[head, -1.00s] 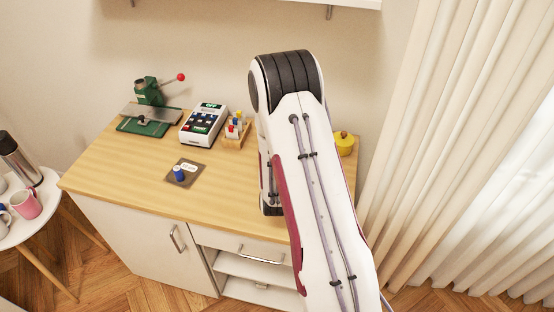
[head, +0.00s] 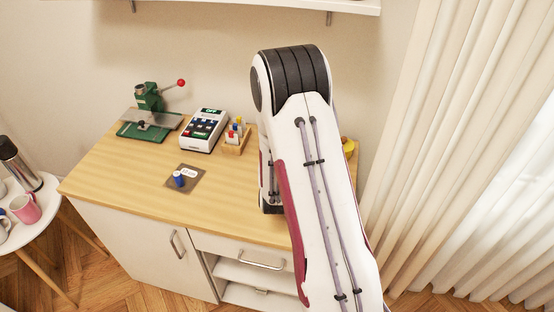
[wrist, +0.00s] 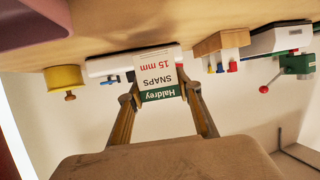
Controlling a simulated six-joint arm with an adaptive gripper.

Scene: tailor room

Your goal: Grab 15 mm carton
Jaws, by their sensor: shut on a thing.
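The carton (wrist: 160,76) is white with a dark green band; it reads "Haldrey SNAPS 15 mm" upside down in the wrist view. My gripper (wrist: 160,98) is shut on it, with a fingertip at each side of the green end. In the head view the carton and gripper are hidden behind my arm.
On the wooden worktop (head: 130,180) stand a green press (head: 148,100), a keypad device (head: 204,130), a wooden rack (head: 235,142) of coloured tubes and a dark mat (head: 192,184) with a blue spool (head: 178,178). A yellow pot (wrist: 65,79) is right of my arm, mostly hidden. The front left top is clear.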

